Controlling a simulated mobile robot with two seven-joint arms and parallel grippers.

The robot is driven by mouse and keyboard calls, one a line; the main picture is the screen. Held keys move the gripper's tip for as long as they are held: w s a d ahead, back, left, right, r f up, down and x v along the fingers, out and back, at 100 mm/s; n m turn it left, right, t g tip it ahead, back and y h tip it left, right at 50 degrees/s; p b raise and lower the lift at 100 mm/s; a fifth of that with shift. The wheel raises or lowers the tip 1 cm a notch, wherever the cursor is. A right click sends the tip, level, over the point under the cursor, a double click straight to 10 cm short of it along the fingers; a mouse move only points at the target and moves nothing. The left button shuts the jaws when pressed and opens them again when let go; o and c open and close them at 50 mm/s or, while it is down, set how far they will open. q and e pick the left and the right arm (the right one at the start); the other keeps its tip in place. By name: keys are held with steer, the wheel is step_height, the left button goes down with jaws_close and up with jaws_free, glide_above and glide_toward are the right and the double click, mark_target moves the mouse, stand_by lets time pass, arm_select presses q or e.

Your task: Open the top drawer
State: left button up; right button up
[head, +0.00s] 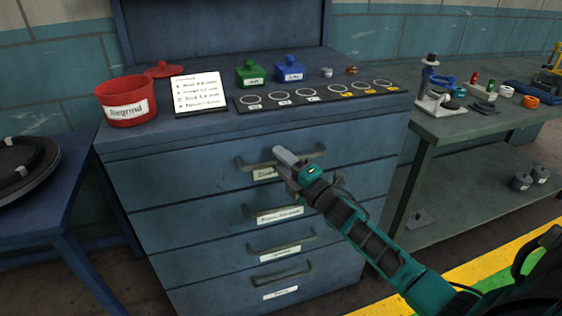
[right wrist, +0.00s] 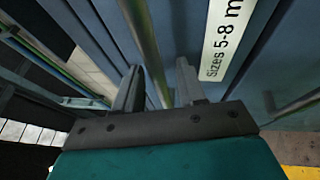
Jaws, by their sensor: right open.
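The top drawer (head: 170,178) of the blue cabinet looks shut, its front flush with the fronts below. Its bar handle (head: 247,163) runs across the front, with a white label partly hidden by my gripper. My right gripper (head: 287,158) is at the middle of this handle. In the right wrist view, the open fingers (right wrist: 160,88) stand on either side of the handle bar (right wrist: 146,45), which passes between them. I cannot tell whether either finger touches it. A white label (right wrist: 224,40) reading "Sizes 5-8 m" shows beside it. My left gripper is not in view.
Several lower drawers with similar handles (head: 282,275) sit below. On the cabinet top stand a red pot (head: 126,100), a sign card (head: 199,93), a green block (head: 251,73) and a blue block (head: 290,70). A workbench (head: 440,128) stands right, a blue table (head: 72,190) left.

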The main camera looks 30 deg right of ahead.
steer(key=shift+w, duration=0.25)
steer(key=shift+c, duration=0.5)
jaws_close()
